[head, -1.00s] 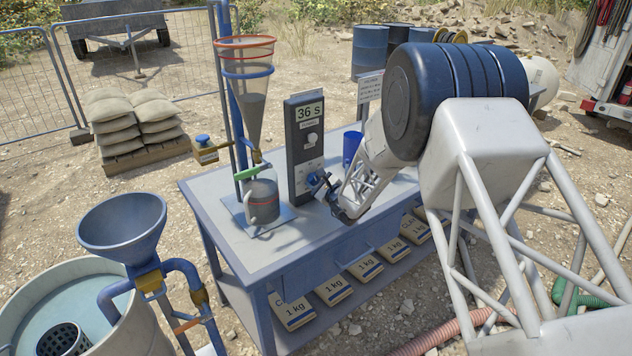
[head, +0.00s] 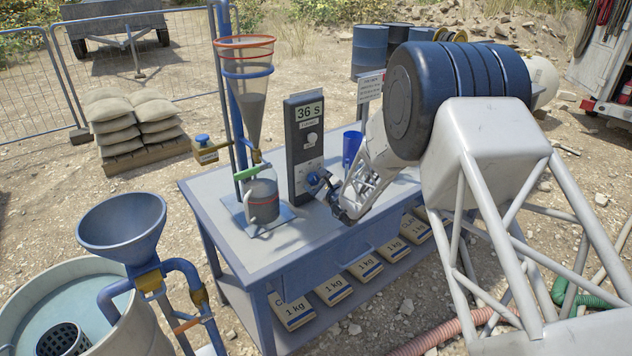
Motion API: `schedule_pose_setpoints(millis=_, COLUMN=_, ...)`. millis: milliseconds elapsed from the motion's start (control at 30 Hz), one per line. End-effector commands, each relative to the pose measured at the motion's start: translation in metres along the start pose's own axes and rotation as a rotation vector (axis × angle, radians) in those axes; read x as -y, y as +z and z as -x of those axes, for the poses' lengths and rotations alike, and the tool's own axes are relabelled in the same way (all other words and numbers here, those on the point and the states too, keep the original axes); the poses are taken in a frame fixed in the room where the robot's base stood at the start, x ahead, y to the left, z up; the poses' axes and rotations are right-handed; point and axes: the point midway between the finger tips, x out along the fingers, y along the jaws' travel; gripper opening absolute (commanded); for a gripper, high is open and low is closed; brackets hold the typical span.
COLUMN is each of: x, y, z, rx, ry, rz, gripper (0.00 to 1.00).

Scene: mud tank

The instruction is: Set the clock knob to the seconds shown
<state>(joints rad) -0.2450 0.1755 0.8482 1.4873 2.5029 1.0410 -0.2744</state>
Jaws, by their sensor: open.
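The clock (head: 293,140) is a dark upright panel on the blue-grey table. Its display (head: 309,113) reads "36 s". A pale round knob (head: 311,139) sits below the display, clear of my gripper. Lower on the panel is a light plate with small markings, too small to read. My gripper (head: 318,181) is in front of the panel's lower part, at the right of that plate. It is open, with nothing seen between its fingers. A blue part shows at the fingers, and I cannot tell whether they touch the panel.
A clear funnel (head: 252,100) stands above a grey jug (head: 263,200) left of the clock. A blue cup (head: 351,149) stands right of it, close to my arm. The table's front left top (head: 240,262) is clear.

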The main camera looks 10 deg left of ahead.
Motion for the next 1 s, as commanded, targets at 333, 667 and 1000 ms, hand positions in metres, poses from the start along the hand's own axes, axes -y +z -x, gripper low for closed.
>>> schedule_pose_setpoints(millis=333, x=0.0, y=0.0, z=0.034, rx=-0.002, ry=0.0, rz=0.0, gripper=0.73)
schedule_pose_setpoints(millis=667, x=0.0, y=-0.001, z=0.067, rx=-0.002, ry=0.0, rz=0.0, gripper=0.73)
schedule_pose_setpoints(millis=1000, x=0.0, y=0.0, z=0.074, rx=-0.001, ry=0.0, rz=0.0, gripper=0.73)
